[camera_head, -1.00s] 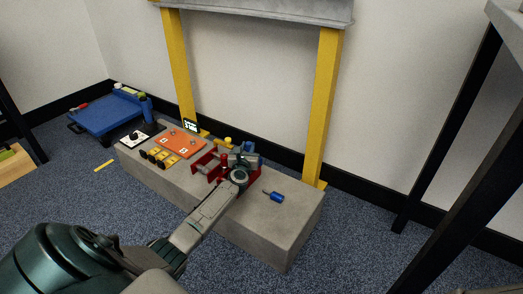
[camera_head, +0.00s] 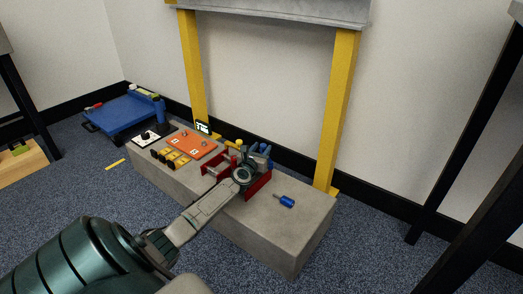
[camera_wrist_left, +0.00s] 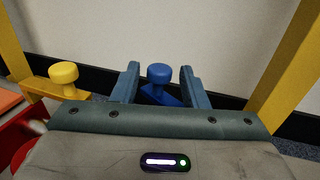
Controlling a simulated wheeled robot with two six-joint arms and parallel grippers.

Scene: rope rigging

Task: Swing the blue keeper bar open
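The blue keeper bar shows in the left wrist view as a round blue knob (camera_wrist_left: 158,74) on a blue piece that slants down to the right. My left gripper (camera_wrist_left: 159,85) is open, with one finger on each side of the knob and a visible gap on both sides. In the head view my left gripper (camera_head: 258,160) is over the red-walled fixture (camera_head: 259,184) on the grey block. The gripper hides much of the fixture and most of the bar. My right gripper is not in view.
A yellow knob (camera_wrist_left: 64,72) stands left of the gripper. An orange panel (camera_head: 193,144) and several yellow-and-black pieces (camera_head: 170,158) lie further left on the grey block (camera_head: 285,240). A blue-handled piece (camera_head: 287,202) lies to the right. Yellow posts (camera_head: 337,110) rise behind.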

